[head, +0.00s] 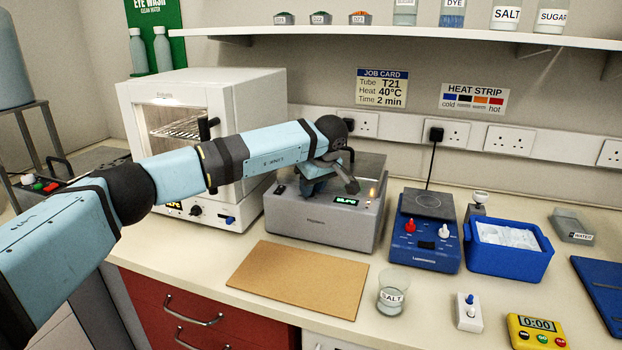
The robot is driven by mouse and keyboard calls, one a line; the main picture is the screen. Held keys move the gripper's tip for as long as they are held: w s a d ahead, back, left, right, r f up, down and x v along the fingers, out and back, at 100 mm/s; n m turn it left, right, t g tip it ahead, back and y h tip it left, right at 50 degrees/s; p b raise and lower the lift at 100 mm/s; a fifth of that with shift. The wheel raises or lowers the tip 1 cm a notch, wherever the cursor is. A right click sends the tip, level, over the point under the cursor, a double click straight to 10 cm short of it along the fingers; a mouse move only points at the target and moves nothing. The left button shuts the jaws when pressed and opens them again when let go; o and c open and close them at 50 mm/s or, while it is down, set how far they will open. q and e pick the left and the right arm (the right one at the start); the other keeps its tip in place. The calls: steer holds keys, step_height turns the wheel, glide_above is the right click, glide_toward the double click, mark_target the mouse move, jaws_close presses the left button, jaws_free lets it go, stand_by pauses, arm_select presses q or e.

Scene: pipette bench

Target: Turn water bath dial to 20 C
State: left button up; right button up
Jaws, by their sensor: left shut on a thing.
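The water bath (318,224) is a grey box on the bench in the middle of the head view. A small green display (346,202) is lit on its top front, but its digits are too small to read surely. An orange light glows to the right of the display. My left gripper (314,188) points down onto the front of the bath's top, left of the display. It is shut on what appears to be the dial, which the fingers hide. The dial's setting cannot be seen. My right gripper is not in view.
A white oven (182,95) stands close on the left. A blue hotplate (424,244) and blue ice tub (508,256) stand to the right. A shelf (400,33) runs above.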

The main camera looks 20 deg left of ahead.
arm_select(q)
steer(key=n, duration=0.1)
steer(key=n+g+p, duration=0.1)
steer(key=shift+w+d+r+n, duration=0.1)
steer(key=shift+r+n, duration=0.1)
steer(key=shift+n, duration=0.2)
steer(key=shift+w+n+g+y+p, duration=0.1)
steer(key=shift+n+g+y+p, duration=0.2)
steer(key=shift+n+p, duration=0.4)
steer(key=n+g, duration=0.1)
steer(key=n, duration=0.1)
steer(key=shift+w+f+n+p, duration=0.1)
steer(key=shift+n+p, duration=0.2)
steer(key=shift+p, duration=0.05)
steer(key=shift+n, duration=0.3)
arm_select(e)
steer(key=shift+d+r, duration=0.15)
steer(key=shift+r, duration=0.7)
arm_select(q)
steer(key=shift+f, duration=0.1)
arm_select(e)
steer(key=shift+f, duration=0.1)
arm_select(q)
steer(key=o, duration=0.8)
steer(key=shift+o, duration=0.6)
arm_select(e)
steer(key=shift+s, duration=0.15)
